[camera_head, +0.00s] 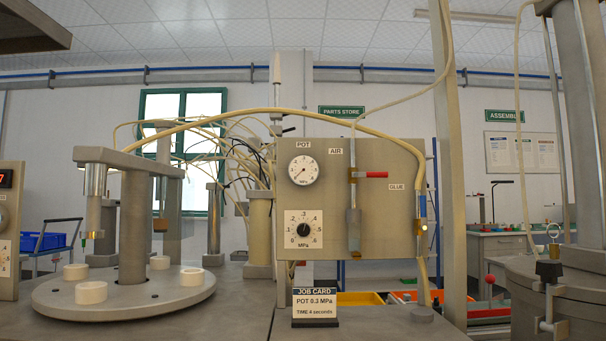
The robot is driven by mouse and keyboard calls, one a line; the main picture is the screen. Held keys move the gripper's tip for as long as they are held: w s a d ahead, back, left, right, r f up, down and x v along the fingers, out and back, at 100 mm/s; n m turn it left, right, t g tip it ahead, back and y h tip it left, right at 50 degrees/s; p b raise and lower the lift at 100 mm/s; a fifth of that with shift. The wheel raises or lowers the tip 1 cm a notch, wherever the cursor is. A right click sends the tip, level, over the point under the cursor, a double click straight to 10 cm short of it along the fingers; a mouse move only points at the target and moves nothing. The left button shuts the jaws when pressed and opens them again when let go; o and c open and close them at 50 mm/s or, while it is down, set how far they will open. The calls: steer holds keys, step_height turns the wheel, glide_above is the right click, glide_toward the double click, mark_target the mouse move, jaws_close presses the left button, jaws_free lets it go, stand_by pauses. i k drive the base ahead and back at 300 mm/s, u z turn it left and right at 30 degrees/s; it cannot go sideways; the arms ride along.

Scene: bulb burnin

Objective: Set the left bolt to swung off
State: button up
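A bolt (549,298) stands upright against the front of the large grey pot (585,300) at the right edge. It has a dark block (548,270) near its top, a brass-coloured ring (553,250) above that, and a bracket (550,326) at its foot. It appears to sit at the lid's rim, not swung outward. The pot is cut off by the picture's edge, so I cannot tell whether other bolts sit further right. My gripper is not in view.
A round turntable (130,305) with white rings is at left. A grey post (449,200) rises left of the pot.

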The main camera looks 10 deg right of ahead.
mark_target(548, 270)
steer(key=z, duration=1.35)
steer(key=k, duration=1.25)
steer(key=u, duration=0.3)
steer(key=i, duration=0.75)
steer(key=z, duration=0.45)
